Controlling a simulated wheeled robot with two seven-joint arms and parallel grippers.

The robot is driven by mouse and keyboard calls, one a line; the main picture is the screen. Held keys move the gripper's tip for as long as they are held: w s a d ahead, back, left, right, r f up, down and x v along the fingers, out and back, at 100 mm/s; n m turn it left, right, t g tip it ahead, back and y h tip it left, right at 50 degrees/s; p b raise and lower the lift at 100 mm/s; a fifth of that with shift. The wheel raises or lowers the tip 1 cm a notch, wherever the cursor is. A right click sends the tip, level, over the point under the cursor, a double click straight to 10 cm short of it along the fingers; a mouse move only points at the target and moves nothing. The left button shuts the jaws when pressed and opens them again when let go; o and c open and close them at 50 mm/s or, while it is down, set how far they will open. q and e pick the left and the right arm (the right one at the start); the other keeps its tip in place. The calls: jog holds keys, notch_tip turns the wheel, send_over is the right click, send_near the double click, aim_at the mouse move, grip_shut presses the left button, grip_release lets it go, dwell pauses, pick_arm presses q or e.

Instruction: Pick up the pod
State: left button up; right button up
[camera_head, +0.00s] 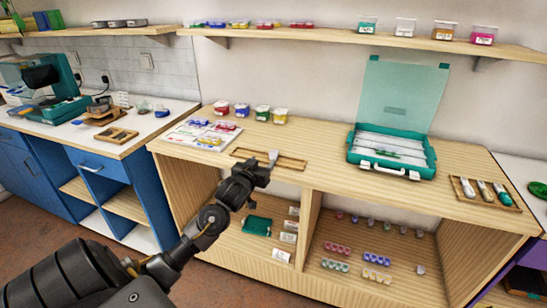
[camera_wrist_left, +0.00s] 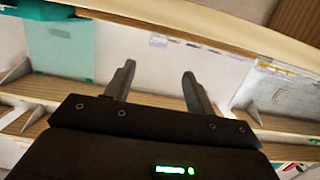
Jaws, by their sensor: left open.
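My left gripper (camera_head: 262,168) is above the front edge of the wooden counter, just in front of a shallow wooden tray (camera_head: 292,164). A small whitish piece (camera_head: 273,157) shows at the tray, right behind the gripper; I cannot tell whether it touches. In the left wrist view the two fingers (camera_wrist_left: 158,72) stand apart with nothing between them. Small coloured cup-like pieces (camera_head: 337,249) stand in rows in the open compartment below the counter. I cannot tell which piece is the pod. My right gripper is not in view.
A teal case (camera_head: 424,157) with its lid raised stands on the counter at right. Lidded tubs (camera_head: 262,113) and a sheet with coloured pieces (camera_head: 190,140) are at left. A tool tray (camera_head: 459,195) lies far right. Bare counter separates the wooden tray and the case.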

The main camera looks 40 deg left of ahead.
aim_at(271, 156)
pick_arm(q)
jog(key=x, duration=0.5)
jog(key=shift+w+a+f, duration=0.1)
jog(key=shift+w, duration=0.2)
jog(key=shift+d+f+p+x, duration=0.15)
jog(key=shift+p+x, duration=0.15)
jog(key=shift+x, duration=0.85)
jog(key=shift+d+f+p+x, duration=0.15)
jog(key=shift+p+x, duration=0.1)
jog(key=shift+x, duration=0.9)
jog(key=shift+w+a, duration=0.2)
jog(key=shift+w, duration=0.1)
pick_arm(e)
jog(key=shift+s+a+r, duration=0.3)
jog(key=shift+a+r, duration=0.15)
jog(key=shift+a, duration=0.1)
